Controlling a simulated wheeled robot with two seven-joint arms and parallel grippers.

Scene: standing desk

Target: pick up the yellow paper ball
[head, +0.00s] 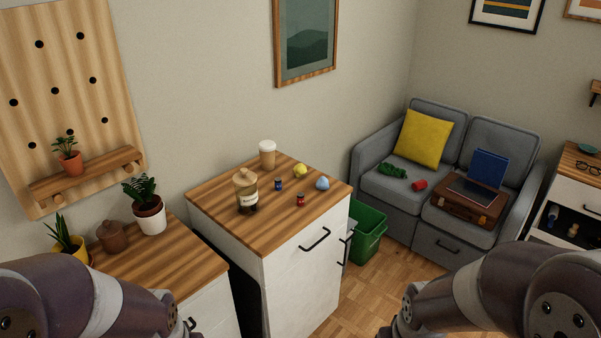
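The yellow paper ball (300,170) is small and crumpled. It lies on the wooden top of the white cabinet (226,203), towards the back right, with nothing resting on it. My two arms show only at the lower left and lower right edges of the head view, well apart from the ball. Neither gripper's fingers show, so I cannot see what they hold.
Around the ball stand a coffee cup (267,154), a jar (246,190), a blue can (278,184), a red can (300,200) and a light-blue ball (322,183). A green bin (368,232) stands right of the cabinet. A lower counter with potted plants (149,216) is left.

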